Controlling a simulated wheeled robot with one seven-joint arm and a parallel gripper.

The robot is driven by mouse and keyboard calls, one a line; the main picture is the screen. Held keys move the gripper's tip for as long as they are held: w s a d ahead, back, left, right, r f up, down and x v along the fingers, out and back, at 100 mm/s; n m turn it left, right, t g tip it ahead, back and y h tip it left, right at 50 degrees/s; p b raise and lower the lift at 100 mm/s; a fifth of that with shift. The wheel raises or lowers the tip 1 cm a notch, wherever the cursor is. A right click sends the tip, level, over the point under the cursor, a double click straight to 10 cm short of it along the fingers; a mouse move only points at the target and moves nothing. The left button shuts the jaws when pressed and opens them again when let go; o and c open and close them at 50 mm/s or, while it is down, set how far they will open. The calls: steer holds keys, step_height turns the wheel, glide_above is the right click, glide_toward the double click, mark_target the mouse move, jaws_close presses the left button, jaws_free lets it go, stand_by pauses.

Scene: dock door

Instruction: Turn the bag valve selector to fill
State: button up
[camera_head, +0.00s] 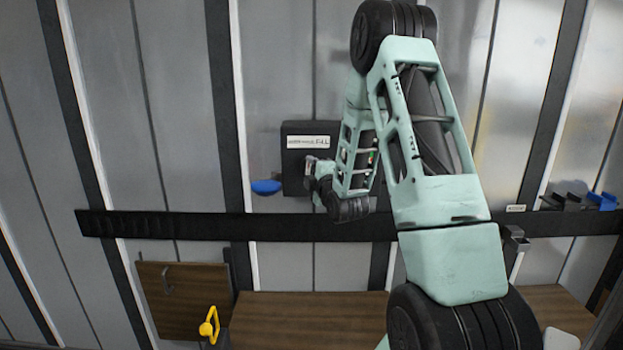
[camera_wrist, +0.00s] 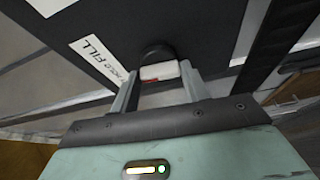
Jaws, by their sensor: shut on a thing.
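The bag valve is a dark box (camera_head: 293,160) on the wall, with a white label (camera_head: 308,142) on its upper face. The selector (camera_wrist: 160,70) is a light grey handle with a red mark on a round black base. My gripper (camera_wrist: 158,88) has one finger on each side of the handle and is shut on it. In the head view my gripper (camera_head: 312,178) is at the box's lower right, and my wrist hides the selector. Which position the selector points to is unclear.
A blue rounded object (camera_head: 266,187) sits just left of the box. A black rail (camera_head: 160,224) runs along the wall below. A yellow handle (camera_head: 209,325) stands by a brown wooden panel (camera_head: 185,295) at lower left. Black and blue holders (camera_head: 580,200) are at right.

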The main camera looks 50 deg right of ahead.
steer(key=f+m+b, duration=0.1)
steer(key=m+b, duration=0.1)
steer(key=b, duration=0.3)
steer(key=shift+f+t+h, duration=0.1)
steer(key=shift+t+h, duration=0.2)
steer(key=m+h+b, duration=0.1)
steer(key=m+b, duration=0.2)
steer(key=b, duration=0.3)
steer(key=m+h+b, duration=0.1)
steer(key=m+b, duration=0.2)
steer(key=b, duration=0.3)
steer(key=shift+a+t, duration=0.1)
steer(key=shift+t, duration=0.3)
steer(key=shift+w+m+h+b, duration=0.1)
steer(key=shift+m+h+b, duration=0.4)
steer(key=shift+m+b, duration=0.6)
steer(key=shift+r+b, duration=0.2)
steer(key=shift+b, duration=0.15)
steer(key=o, duration=1)
